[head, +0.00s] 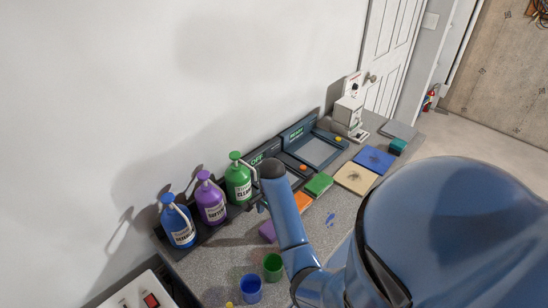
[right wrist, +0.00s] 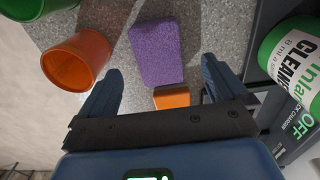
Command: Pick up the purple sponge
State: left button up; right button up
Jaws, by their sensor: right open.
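The purple sponge (right wrist: 155,52) lies on the speckled grey counter in the right wrist view, ahead of my open jaws. In the head view part of it (head: 267,231) shows left of my right arm, and the arm hides the rest. My right gripper (right wrist: 162,72) is open and empty, one finger either side of the sponge's near end in the picture; I cannot tell its height above the counter. In the head view my right gripper (head: 262,205) is mostly hidden behind its arm. My left gripper is not in view.
An orange block (right wrist: 172,98) lies just nearer than the sponge. An orange cup (right wrist: 75,58) stands left of it. The green cleaner bottle (head: 238,182), purple bottle (head: 211,203) and blue bottle (head: 178,226) stand along the wall. Coloured pads and a dark tray (head: 318,150) lie further back.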

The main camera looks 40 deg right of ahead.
jog(key=shift+w+f, duration=0.1)
jog(key=shift+f, duration=0.7)
jog(key=f, duration=0.1)
jog(key=f+p, duration=0.1)
jog(key=f, duration=0.1)
jog(key=shift+s+f+p, duration=0.3)
jog(key=shift+f, duration=0.45)
jog(key=shift+w, duration=0.1)
jog(key=c, duration=1.1)
